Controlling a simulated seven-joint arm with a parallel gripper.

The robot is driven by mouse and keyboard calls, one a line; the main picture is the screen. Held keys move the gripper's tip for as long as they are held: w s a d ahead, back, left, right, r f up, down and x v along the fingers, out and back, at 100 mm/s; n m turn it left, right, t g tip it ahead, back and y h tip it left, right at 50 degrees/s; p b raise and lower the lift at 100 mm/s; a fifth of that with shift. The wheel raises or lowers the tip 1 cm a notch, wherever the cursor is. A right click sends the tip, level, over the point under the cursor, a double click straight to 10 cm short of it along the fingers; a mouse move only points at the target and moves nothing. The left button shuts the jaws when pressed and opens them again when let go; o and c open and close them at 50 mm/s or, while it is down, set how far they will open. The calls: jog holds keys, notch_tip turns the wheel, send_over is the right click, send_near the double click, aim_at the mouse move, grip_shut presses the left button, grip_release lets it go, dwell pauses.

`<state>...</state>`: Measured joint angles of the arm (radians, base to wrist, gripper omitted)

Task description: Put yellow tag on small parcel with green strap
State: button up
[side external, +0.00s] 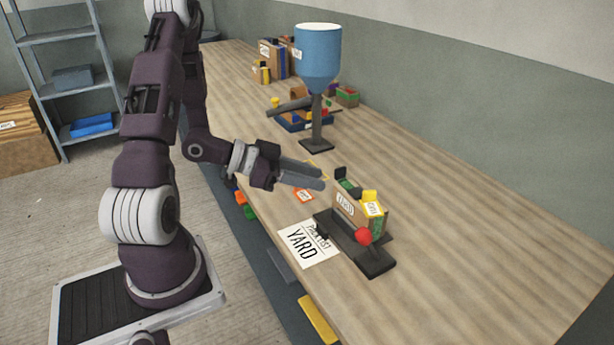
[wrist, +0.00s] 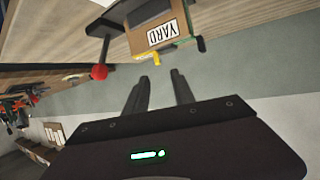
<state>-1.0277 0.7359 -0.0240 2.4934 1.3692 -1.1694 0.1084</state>
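A small brown parcel (side external: 343,212) with a "YARD" label stands on a dark stand, with green strap parts at its top and side. A yellow-edged tag (side external: 374,209) rests against its right side under a yellow piece. The wrist view shows the parcel (wrist: 145,38) upside down, with a small yellow part (wrist: 157,58) at its edge. My gripper (side external: 324,179) is left of the parcel, above the table. In the wrist view the fingers of my gripper (wrist: 158,75) are apart with nothing seen between them. Another yellow edge (side external: 317,167) is partly hidden behind the fingers.
The dark stand (side external: 376,264) has a red knob (side external: 363,236). A "YARD" sheet (side external: 308,245) and an orange-edged tag (side external: 303,195) lie near the front edge. A blue hopper (side external: 317,60), a blue tray (side external: 290,122) and boxes stand further back. The right side of the table is clear.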

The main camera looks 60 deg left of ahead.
notch_tip(320, 180, up, 11)
jog(key=s+n+g+y, duration=0.3)
jog(key=g+y, duration=0.1)
jog(key=y, duration=0.5)
jog(key=s+d+r+n+g+h, duration=0.1)
jog(key=s+d+r+g+h, duration=0.1)
jog(key=s+d, duration=1.1)
jog(key=shift+s+r+n+g+h, duration=0.35)
jog(key=shift+s+r+h, duration=0.25)
jog(key=shift+h, duration=0.3)
